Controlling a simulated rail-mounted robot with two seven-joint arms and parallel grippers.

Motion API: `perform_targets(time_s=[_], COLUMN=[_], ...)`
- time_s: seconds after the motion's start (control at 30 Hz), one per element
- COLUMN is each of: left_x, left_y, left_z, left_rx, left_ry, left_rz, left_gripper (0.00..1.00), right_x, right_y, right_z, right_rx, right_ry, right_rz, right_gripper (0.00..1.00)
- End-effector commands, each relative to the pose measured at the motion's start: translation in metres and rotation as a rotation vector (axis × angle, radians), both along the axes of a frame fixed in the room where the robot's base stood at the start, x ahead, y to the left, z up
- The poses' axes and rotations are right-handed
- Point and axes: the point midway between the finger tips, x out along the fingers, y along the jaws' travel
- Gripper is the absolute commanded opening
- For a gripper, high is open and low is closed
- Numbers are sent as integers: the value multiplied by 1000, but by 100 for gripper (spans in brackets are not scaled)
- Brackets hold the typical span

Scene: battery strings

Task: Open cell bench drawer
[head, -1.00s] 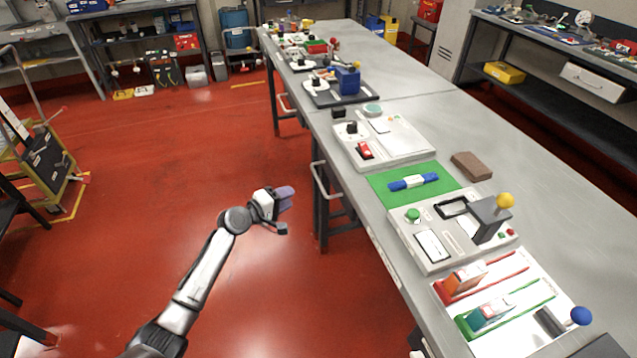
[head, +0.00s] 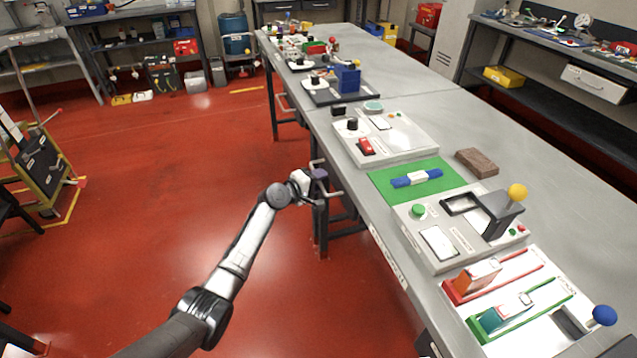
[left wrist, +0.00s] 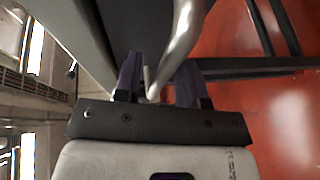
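The silver bar handle (head: 317,165) of the bench drawer is on the left side of the long grey bench. The drawer front is mostly hidden under the bench edge; I see no gap that shows it pulled out. My left gripper (head: 321,187) is at this handle. In the left wrist view the dark purple fingers (left wrist: 160,78) stand apart, and the curved handle (left wrist: 184,35) runs down into the space between them. The fingers do not look closed on it. My right gripper is in neither view.
The bench top (head: 412,105) carries a green mat (head: 385,185) with a blue-ended cell, a brown block (head: 477,162) and several control panels. Another handle (head: 283,104) is farther along the bench.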

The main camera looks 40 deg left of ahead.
Motion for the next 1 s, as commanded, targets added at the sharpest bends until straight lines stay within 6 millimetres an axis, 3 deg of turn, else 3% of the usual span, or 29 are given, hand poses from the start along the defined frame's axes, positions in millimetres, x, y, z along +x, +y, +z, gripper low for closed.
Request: perform_targets(time_s=[0.3, 0.7, 1.0], left_x=[1, 1, 1], left_y=[0, 0, 0], left_z=[0, 0, 0], left_rx=[1, 1, 1], left_ry=[0, 0, 0], left_rz=[0, 0, 0], left_gripper=[37, 0, 0], right_x=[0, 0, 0], right_y=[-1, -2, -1], right_z=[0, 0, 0], right_rx=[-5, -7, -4], right_ry=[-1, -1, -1], right_rz=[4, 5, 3], right_gripper=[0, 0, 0])
